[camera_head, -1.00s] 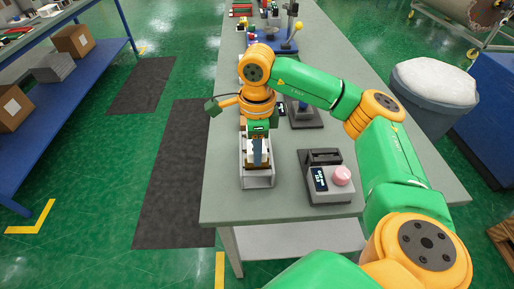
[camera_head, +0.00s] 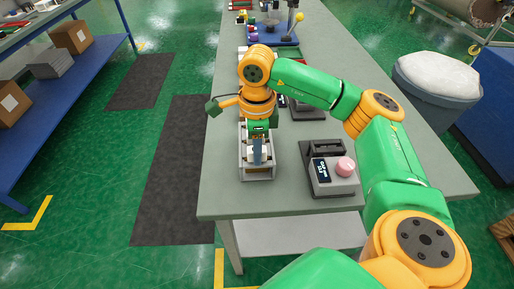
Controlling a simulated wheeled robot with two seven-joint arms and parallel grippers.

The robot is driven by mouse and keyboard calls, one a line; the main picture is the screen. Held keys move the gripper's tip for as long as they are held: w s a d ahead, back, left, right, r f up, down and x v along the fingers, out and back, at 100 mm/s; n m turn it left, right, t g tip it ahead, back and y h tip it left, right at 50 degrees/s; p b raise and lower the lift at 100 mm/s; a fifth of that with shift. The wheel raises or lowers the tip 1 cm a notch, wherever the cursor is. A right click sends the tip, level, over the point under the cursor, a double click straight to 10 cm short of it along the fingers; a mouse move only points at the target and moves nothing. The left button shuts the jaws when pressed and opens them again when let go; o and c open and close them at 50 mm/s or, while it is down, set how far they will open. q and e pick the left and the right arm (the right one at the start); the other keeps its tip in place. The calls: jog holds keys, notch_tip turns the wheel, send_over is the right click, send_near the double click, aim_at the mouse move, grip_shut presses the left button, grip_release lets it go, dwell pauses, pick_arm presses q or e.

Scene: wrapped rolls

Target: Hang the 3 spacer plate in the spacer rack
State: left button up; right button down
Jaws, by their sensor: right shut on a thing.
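My right gripper (camera_head: 258,138) points down over the spacer rack and is shut on a thin blue-grey plate, the spacer plate (camera_head: 257,152). The plate stands upright in the jaws, edge towards me. The spacer rack (camera_head: 243,172) is a pale, open-topped frame near the table's front left edge. The plate is above or partly within the rack's outline; I cannot tell whether it touches the rails. My wrist hides the rack's far end. The number on the plate cannot be read. My left gripper is not in view.
A grey device with a dark display and a pink knob (camera_head: 345,166) stands right of the rack on the grey table (camera_head: 290,202). More dark fixtures stand behind my forearm. The table's front edge lies close to the rack. A grey bin (camera_head: 436,82) stands to the right.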

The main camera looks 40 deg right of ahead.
jog(key=c, duration=0.5)
grip_release()
notch_tip(320, 180, up, 7)
jog(key=shift+r, duration=0.1)
